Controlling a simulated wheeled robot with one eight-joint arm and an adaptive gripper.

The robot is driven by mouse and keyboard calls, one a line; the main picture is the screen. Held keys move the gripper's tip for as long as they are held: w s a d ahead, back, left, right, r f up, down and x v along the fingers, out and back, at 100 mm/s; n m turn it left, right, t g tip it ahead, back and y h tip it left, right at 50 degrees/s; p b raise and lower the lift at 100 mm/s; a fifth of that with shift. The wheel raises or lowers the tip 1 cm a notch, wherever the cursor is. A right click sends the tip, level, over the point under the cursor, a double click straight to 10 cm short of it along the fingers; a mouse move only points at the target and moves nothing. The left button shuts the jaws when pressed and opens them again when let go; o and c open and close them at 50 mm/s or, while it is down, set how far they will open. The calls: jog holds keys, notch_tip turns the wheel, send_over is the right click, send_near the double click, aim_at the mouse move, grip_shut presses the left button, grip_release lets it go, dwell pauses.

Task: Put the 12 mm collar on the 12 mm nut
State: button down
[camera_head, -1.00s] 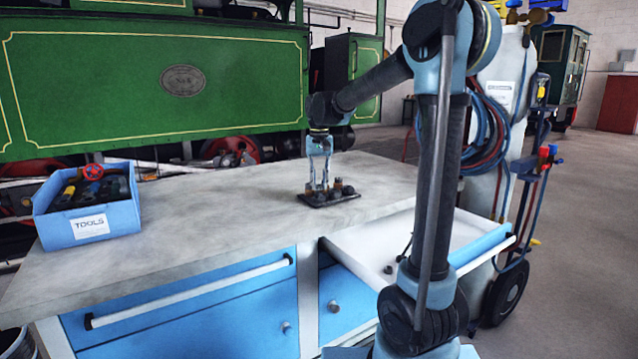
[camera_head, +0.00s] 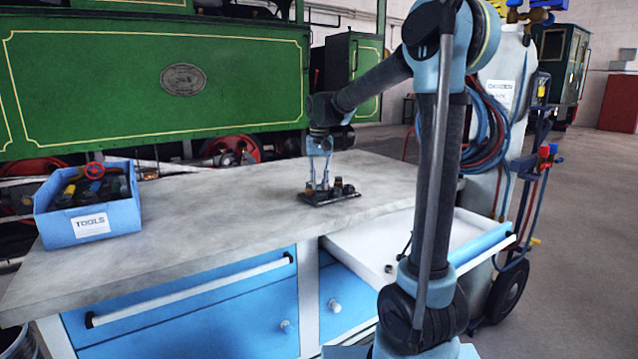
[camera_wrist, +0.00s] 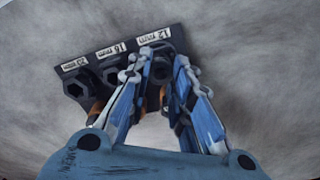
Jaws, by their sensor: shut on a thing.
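My gripper (camera_head: 318,187) is low over the right part of the workbench, at a dark plate (camera_head: 347,196) with several dark upright pieces. In the wrist view the plate carries labels for 12 mm, 16 mm and 20 mm. My gripper (camera_wrist: 158,68) is at the 12 mm end, its fingers on either side of a dark piece, which I take for the 12 mm collar (camera_wrist: 161,70). The 12 mm nut is largely hidden by the fingers and this piece. I cannot tell whether the collar touches or surrounds the nut.
The 16 mm nut (camera_wrist: 111,75) and 20 mm nut (camera_wrist: 76,88) sit beside the 12 mm position. A blue tool box (camera_head: 88,208) stands at the left of the bench. A white drawer (camera_head: 365,250) is open below, with a small dark item in it. The bench middle is clear.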

jog(key=shift+f, duration=0.6)
dwell(2.4)
jog(key=c, duration=1.3)
grip_release()
jog(key=shift+c, duration=0.2)
jog(key=shift+o, duration=0.7)
jog(key=shift+r, duration=0.1)
notch_tip(320, 180, up, 7)
